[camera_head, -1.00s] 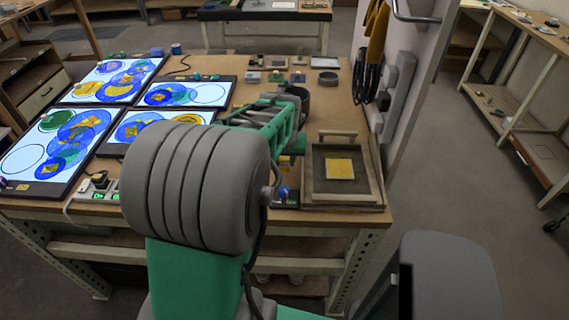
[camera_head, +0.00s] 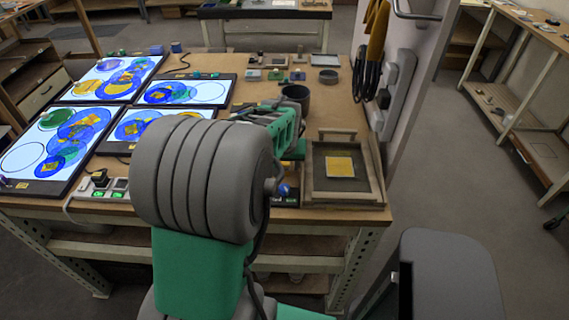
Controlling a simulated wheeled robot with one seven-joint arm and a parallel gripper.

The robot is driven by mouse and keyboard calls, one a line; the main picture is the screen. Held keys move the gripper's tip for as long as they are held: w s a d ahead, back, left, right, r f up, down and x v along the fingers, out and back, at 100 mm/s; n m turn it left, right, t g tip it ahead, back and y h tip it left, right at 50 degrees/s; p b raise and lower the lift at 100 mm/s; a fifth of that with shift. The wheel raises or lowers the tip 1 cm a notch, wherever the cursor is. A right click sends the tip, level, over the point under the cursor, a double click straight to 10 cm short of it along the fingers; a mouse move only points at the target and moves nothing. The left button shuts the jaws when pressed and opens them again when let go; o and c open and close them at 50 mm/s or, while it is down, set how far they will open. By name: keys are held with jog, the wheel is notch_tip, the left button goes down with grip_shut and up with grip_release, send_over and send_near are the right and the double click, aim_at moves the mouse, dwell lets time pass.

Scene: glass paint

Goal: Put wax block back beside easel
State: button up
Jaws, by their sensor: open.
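I cannot identify the wax block for certain. Several small blocks stand at the back of the table, among them a greenish one (camera_head: 276,75) and a grey one (camera_head: 298,75). A framed wooden stand (camera_head: 375,170) with a dark panel and a yellow square (camera_head: 339,166) lies at the right front; I cannot tell whether it is the easel.
Lit panels with blue and yellow circles (camera_head: 185,92) cover the left of the table (camera_head: 225,65). A dark round pot (camera_head: 296,96) stands right of centre, with a shallow dark dish (camera_head: 328,76) behind it. Hanging dark loops (camera_head: 366,80) and a wall edge bound the right side.

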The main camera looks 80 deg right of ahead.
jog(key=w+v, duration=0.1)
jog(key=v, duration=1)
jog(key=w+a+n+t+y, duration=0.2)
jog(key=w+a+n, duration=0.5)
jog(key=w+a, duration=1.2)
jog(key=w+a+f+n, duration=0.1)
jog(key=a+n, duration=0.2)
jog(key=a, duration=0.5)
jog(key=w+a+f+n+y, duration=0.1)
jog(key=w+a+n, duration=0.1)
jog(key=a, duration=0.6)
jog(key=w+a+f+n+y, duration=0.1)
jog(key=w+a+n, duration=0.1)
jog(key=a, duration=0.6)
jog(key=shift+f+n, duration=0.35)
jog(key=shift+n, duration=0.45)
